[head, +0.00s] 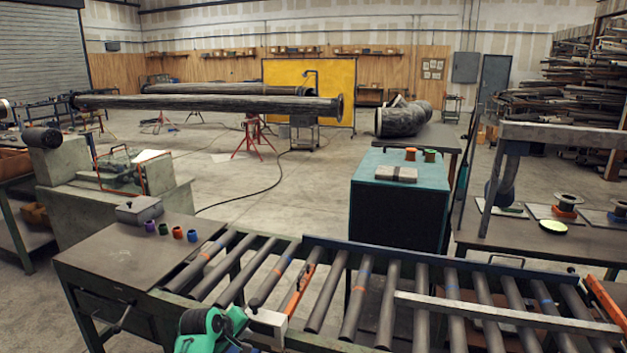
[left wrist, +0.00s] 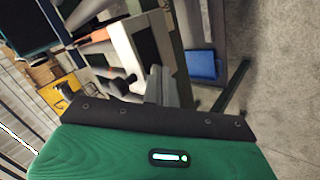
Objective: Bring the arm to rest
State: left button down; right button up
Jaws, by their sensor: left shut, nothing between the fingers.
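My left arm (head: 205,332), green and dark, shows at the bottom edge of the head view, in front of the roller table. Its left gripper (head: 264,322) is by the near rail of the rollers, shut and empty. In the left wrist view the grey fingers (left wrist: 160,86) stand together beyond the dark edge of my green wrist housing, with nothing held. Whether the gripper touches the rail, I cannot tell. My right gripper is in neither view.
The roller table (head: 110,258) fills the foreground, with small coloured cups (head: 178,233) and a grey box (head: 139,209) on its left end. A long pale bar (head: 500,314) lies across the rollers. A teal cabinet (head: 400,212) stands behind. Open floor lies beyond.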

pick_arm(q)
jog(key=s+a+f+m+g+y, duration=0.1)
jog(key=s+f+m, duration=0.25)
jog(key=s, duration=0.85)
jog(key=s+a+f+m+g+y, duration=0.15)
jog(key=s+f, duration=0.35)
jog(key=s, duration=0.7)
jog(key=s+a+r+m+g+y, duration=0.1)
jog(key=s+r+m, duration=0.15)
jog(key=s, duration=0.85)
jog(key=s+a+r+m, duration=0.1)
jog(key=s+r+m, duration=0.15)
jog(key=s, duration=0.95)
notch_tip(320, 180, down, 29)
jog(key=g, duration=0.2)
jog(key=s+a+f+m, duration=0.1)
jog(key=s+a+f, duration=0.2)
jog(key=s+f, duration=1.6)
notch_tip(320, 180, down, 3)
jog(key=shift+s+a+r+g, duration=0.15)
jog(key=shift+s+g, duration=0.15)
jog(key=shift+g, duration=0.15)
